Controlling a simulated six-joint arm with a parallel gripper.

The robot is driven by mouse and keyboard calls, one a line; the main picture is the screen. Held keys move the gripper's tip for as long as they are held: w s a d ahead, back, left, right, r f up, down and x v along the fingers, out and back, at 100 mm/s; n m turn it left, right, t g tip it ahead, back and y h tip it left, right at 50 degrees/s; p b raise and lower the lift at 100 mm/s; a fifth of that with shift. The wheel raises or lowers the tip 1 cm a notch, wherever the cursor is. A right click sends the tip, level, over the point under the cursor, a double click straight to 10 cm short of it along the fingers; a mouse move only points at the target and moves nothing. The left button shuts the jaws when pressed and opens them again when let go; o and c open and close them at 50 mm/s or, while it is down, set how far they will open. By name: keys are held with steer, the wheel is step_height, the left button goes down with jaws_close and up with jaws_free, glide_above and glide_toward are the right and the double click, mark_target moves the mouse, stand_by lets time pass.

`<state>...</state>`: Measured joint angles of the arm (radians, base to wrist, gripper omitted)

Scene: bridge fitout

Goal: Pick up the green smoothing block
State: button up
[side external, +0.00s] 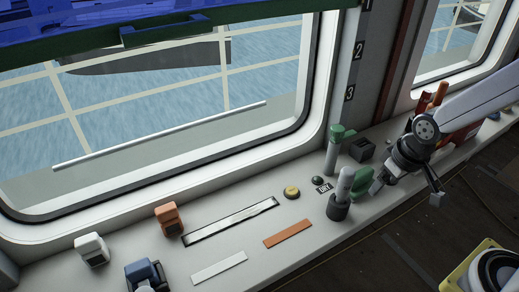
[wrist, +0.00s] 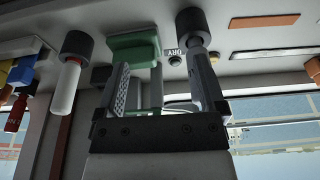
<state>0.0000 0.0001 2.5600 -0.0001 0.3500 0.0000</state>
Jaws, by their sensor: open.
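The green smoothing block (side external: 363,181) stands on the white sill, just left of my gripper (side external: 377,184) in the side view. In the wrist view the block (wrist: 135,46) lies ahead of the open jaws (wrist: 158,70), nearer the left finger, which overlaps part of it. Nothing is visibly held between the fingers. I cannot tell whether a finger touches the block. A grey-white cylinder with a dark base (side external: 343,188) stands close beside the block on the left. In the wrist view this cylinder (wrist: 191,22) is near the right fingertip.
A green-topped cylinder (side external: 335,150) and a dark box (side external: 362,150) stand towards the window. A yellow disc (side external: 291,192), an orange strip (side external: 288,233) and a framed strip (side external: 230,222) lie to the left. Another white cylinder (wrist: 65,88) is left of the jaws in the wrist view.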

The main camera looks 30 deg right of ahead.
steer(key=shift+c, duration=0.3)
stand_by(0.4)
steer(key=m+g, duration=0.2)
steer(key=m, duration=1.3)
glide_above(362, 172)
steer(key=s+a, duration=0.1)
steer(key=shift+s+f, duration=0.15)
steer(key=shift+f, duration=0.4)
steer(key=shift+w+d+f+m+g, duration=0.15)
steer(key=shift+w+d+m, duration=0.15)
steer(key=shift+m, duration=0.35)
steer(key=shift+w+d+f+m+g, duration=0.15)
steer(key=shift+w+m, duration=0.2)
steer(key=shift+m, duration=0.3)
steer(key=shift+f, duration=1.2)
steer(key=shift+f, duration=0.1)
steer(key=shift+f, duration=2.5)
